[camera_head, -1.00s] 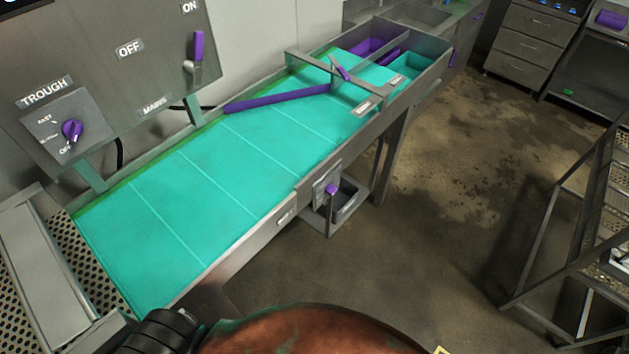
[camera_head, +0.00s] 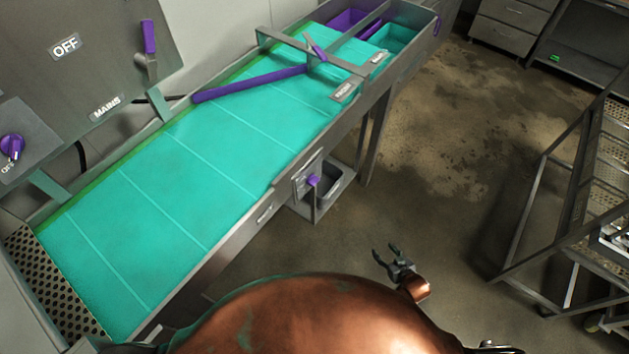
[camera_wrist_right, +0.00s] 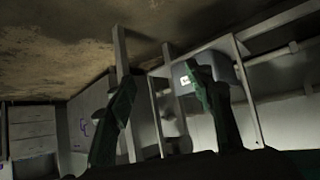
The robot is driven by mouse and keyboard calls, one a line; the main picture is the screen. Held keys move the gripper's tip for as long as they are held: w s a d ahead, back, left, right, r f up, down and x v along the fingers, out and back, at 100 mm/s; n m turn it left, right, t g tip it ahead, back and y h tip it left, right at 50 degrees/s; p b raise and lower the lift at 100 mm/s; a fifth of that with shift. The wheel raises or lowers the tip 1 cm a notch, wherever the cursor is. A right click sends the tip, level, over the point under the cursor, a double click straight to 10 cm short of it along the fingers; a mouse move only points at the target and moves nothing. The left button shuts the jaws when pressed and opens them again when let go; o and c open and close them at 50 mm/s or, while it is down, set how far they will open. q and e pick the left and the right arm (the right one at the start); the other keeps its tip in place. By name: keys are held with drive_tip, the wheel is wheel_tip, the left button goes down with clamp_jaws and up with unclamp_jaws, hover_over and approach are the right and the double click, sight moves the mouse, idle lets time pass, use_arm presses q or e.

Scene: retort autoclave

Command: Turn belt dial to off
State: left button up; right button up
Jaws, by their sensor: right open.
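The belt's dial is a small purple knob (camera_head: 313,181) on a grey plate on the front side of the conveyor (camera_head: 222,262), facing the aisle. Its pointer setting is too small to read. My right gripper (camera_head: 386,253) is open and empty, below and to the right of the knob in the head view, clearly apart from it. In the right wrist view both fingers of my right gripper (camera_wrist_right: 160,88) are spread with nothing between them. My left gripper is out of view.
A grey bin (camera_head: 334,184) hangs beside the knob under the conveyor. A purple trough dial (camera_head: 12,146) and a purple mains lever (camera_head: 150,40) sit on the wall panel. A metal rack (camera_head: 560,210) stands at right. The floor between is clear.

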drive_tip(key=w+a+r+n+t+y, duration=0.1)
drive_tip(key=w+a+r+y, duration=0.1)
drive_tip(key=w+a+r, duration=0.45)
drive_tip(key=w+a+r+n+t+y, duration=0.1)
drive_tip(key=w+a+r+y, duration=0.15)
drive_tip(key=r, duration=0.65)
drive_tip(key=n+g+y, duration=0.1)
drive_tip(key=n+y, duration=0.3)
drive_tip(key=y, duration=0.3)
approach(317, 182)
drive_tip(key=x, duration=0.9)
drive_tip(key=shift+r+b, duration=0.15)
drive_tip(key=shift+b, duration=0.25)
drive_tip(key=shift+x, duration=0.8)
drive_tip(key=shift+s, duration=0.1)
drive_tip(key=shift+c, duration=0.3)
drive_tip(key=c, duration=1.1)
